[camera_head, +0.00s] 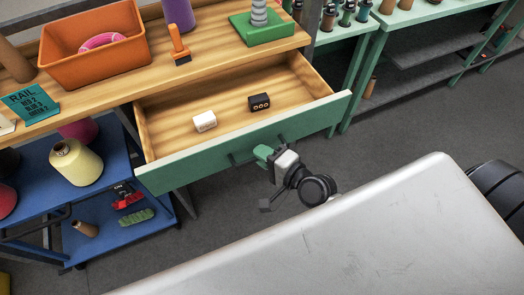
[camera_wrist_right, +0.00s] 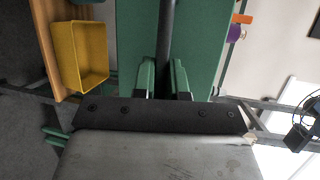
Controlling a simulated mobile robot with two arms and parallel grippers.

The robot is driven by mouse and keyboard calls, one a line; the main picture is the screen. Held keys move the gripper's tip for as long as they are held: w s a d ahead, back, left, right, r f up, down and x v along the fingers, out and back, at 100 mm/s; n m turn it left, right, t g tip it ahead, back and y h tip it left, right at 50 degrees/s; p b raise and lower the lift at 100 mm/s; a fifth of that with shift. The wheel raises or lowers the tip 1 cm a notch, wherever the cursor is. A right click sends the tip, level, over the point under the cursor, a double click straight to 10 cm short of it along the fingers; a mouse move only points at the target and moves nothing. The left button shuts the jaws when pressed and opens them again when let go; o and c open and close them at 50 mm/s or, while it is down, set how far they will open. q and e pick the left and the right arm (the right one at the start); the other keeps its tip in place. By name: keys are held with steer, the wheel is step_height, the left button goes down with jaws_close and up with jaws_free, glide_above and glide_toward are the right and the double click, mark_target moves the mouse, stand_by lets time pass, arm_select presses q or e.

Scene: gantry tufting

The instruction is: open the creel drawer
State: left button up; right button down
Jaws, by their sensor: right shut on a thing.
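The creel drawer stands pulled out from the wooden bench, its green front (camera_head: 200,168) well clear of the bench edge and its wooden inside showing. A white block (camera_head: 204,121) and a black block (camera_head: 259,102) with round marks lie on its floor. My right gripper (camera_head: 262,153) is at the drawer front, at its dark handle. In the right wrist view, the green fingers of the gripper (camera_wrist_right: 164,82) are shut on the dark handle bar (camera_wrist_right: 166,35), with the green drawer front (camera_wrist_right: 200,40) behind. My left gripper is not in view.
The wooden bench (camera_head: 225,50) carries an orange bin (camera_head: 95,62) and an orange-handled tool (camera_head: 178,45). A blue shelf cart (camera_head: 110,165) with yarn cones stands below left. Green shelving (camera_head: 375,45) stands at right. Grey floor (camera_head: 400,125) is bare right of the drawer.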

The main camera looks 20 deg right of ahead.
steer(key=c, duration=1.2)
jaws_free()
steer(key=b+v, duration=0.2)
steer(key=v, duration=0.8)
steer(key=shift+s+d+b, duration=0.15)
steer(key=shift+s+b, duration=0.2)
steer(key=shift+b, duration=0.05)
